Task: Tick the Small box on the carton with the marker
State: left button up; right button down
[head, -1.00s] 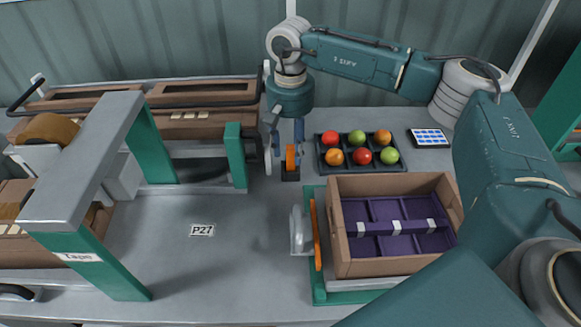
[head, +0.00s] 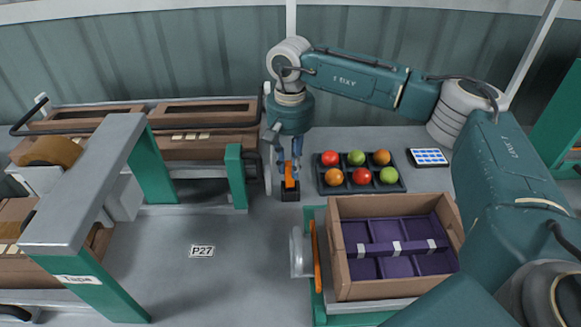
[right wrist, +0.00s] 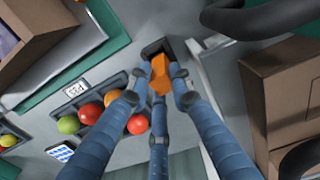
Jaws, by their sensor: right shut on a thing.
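The orange marker (head: 290,175) stands upright in a small black holder (head: 290,196) on the bench, left of the tomato tray. It also shows in the right wrist view (right wrist: 160,72). My right gripper (head: 289,163) is shut around the marker's upper part from above. The open brown carton (head: 391,290) stands at the right on a green-edged stand, with purple dividers inside. No Small box can be made out on the carton walls that show. My left gripper is not in view.
A dark tray (head: 360,187) of red, green and orange tomatoes lies right of the holder. A blue-and-white card (head: 429,157) lies beyond it. A tape machine with a grey-topped frame (head: 85,190) fills the left. Bare bench with a P27 label (head: 202,251) lies between.

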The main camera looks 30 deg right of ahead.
notch_tip(320, 180, up, 14)
jog(key=p, duration=0.8)
jog(key=shift+f, duration=0.25)
jog(key=shift+f, duration=0.1)
